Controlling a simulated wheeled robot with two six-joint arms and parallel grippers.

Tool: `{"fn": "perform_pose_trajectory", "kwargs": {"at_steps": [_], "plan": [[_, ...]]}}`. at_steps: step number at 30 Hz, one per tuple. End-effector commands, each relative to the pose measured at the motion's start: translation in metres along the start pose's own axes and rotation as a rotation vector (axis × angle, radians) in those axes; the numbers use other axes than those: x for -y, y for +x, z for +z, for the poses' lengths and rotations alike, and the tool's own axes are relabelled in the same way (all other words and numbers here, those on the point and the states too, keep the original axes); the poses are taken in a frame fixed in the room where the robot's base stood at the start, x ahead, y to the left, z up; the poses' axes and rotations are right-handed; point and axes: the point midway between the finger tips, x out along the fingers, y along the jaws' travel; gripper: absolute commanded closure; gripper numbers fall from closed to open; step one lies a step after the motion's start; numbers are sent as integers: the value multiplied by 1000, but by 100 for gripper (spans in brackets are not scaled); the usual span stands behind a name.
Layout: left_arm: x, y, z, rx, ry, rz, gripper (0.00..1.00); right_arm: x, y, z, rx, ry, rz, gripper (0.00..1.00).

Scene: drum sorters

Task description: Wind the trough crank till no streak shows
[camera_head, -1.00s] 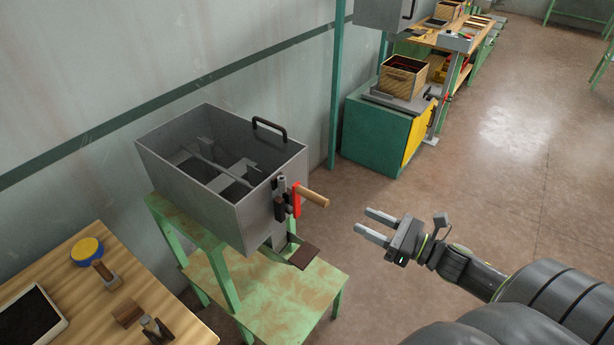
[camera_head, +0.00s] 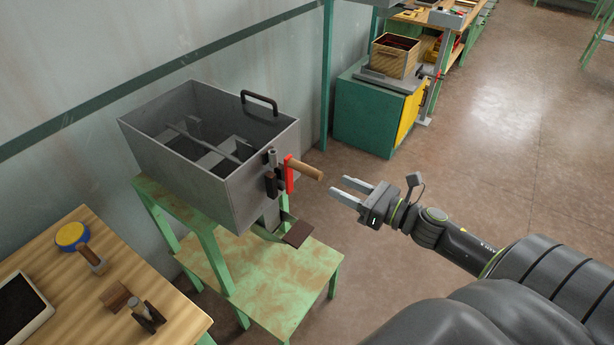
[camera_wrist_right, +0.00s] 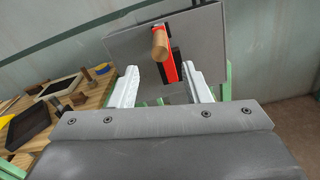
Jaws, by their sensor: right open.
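The grey metal trough (camera_head: 235,190) stands on a green stand by the wall, with a shaft and paddles inside. Its crank is on the right end: a red arm (camera_head: 289,175) with a wooden handle (camera_head: 306,170) pointing outward. My right gripper (camera_head: 338,190) is open and empty, just right of the handle and apart from it. In the right wrist view the handle (camera_wrist_right: 160,42) and red arm (camera_wrist_right: 168,70) show ahead, between the two fingers (camera_wrist_right: 160,84). The trough's inside is dark, and I cannot make out streaks. My left gripper is not in view.
A green cabinet (camera_head: 365,122) with a wooden crate stands behind. The floor to the right is clear.

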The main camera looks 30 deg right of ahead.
Motion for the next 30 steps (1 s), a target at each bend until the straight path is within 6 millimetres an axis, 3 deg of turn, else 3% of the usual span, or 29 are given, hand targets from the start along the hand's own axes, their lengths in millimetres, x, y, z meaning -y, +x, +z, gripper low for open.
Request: {"fn": "perform_pose_trajectory", "kwargs": {"at_steps": [10,12,21,30], "plan": [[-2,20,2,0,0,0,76,1,20,0,7,-4,-2,57],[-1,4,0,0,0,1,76,0,26,9,11,0,-7,57],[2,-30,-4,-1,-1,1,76,-1,54,9,8,3,-4,57],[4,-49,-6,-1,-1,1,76,0,96,5,7,0,-4,57]]}}
